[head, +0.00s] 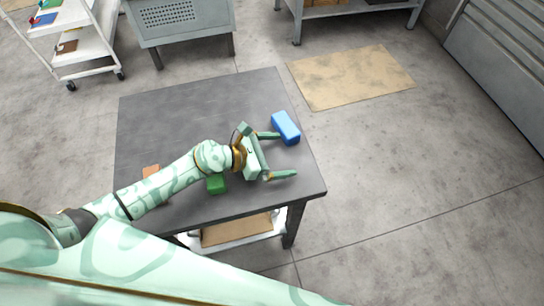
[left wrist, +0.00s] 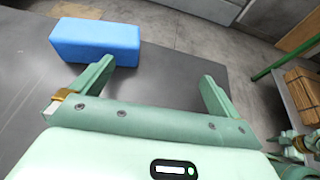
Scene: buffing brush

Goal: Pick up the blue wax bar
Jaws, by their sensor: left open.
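The blue wax bar (head: 286,127) lies on the dark grey table near its right edge. In the left wrist view the blue wax bar (left wrist: 96,42) is at the upper left, beyond the left-hand finger. My left gripper (head: 286,154) is open over the right part of the table, and nothing is between its fingers. One fingertip is close to the bar; I cannot tell whether it touches. The bar is outside the gap between the fingers, which also shows in the left wrist view (left wrist: 157,74).
A green block (head: 216,185) and an orange-brown block (head: 150,171) lie on the table (head: 170,115) beside my left arm, partly hidden. The table's far left area is clear. A white cart (head: 88,50) and a grey cabinet (head: 185,25) stand beyond it.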

